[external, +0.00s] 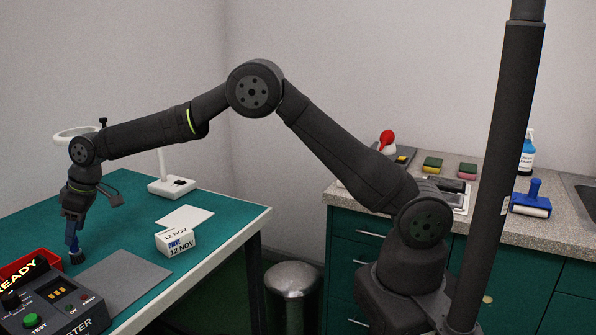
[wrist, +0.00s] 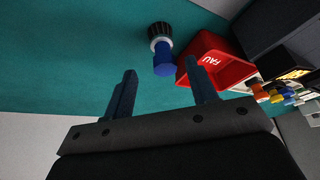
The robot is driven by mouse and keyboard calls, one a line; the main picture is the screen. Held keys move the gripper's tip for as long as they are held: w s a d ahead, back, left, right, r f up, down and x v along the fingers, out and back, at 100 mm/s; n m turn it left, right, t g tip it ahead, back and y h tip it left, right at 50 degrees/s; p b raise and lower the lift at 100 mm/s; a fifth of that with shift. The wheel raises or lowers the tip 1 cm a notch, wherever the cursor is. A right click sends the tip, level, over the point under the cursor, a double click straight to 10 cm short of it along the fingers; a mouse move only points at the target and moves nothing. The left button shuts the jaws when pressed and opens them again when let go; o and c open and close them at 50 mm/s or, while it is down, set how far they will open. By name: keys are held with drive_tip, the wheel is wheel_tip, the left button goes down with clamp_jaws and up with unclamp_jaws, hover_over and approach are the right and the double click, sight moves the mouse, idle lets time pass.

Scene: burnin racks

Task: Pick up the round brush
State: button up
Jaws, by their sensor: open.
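The round brush (wrist: 162,50) has a blue handle and a ring of dark bristles. In the wrist view it shows just beyond the fingertips of my gripper (wrist: 160,73), with its handle end toward the gap between the fingers and nearer the right one. My gripper is open, and nothing is seen between its fingers. In the external view my gripper (external: 73,236) points down over the green bench, close above the brush, whose dark base (external: 77,258) shows on the bench top. The fingers partly hide its handle there, and I cannot tell whether they touch it.
A red bin (wrist: 222,61) stands close beside the brush. The tester box (external: 52,302), a grey mat (external: 125,280), a labelled carton (external: 176,241), a white sheet (external: 186,217) and a lamp base (external: 171,187) are also on the bench. Bare bench top lies left of the brush in the wrist view.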

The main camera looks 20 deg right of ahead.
sight(73, 251)
drive_tip(key=shift+s+x, duration=0.1)
drive_tip(key=shift+x, duration=1.35)
drive_tip(key=shift+s+x, duration=0.15)
drive_tip(key=shift+x, duration=1.3)
drive_tip(key=c, duration=1)
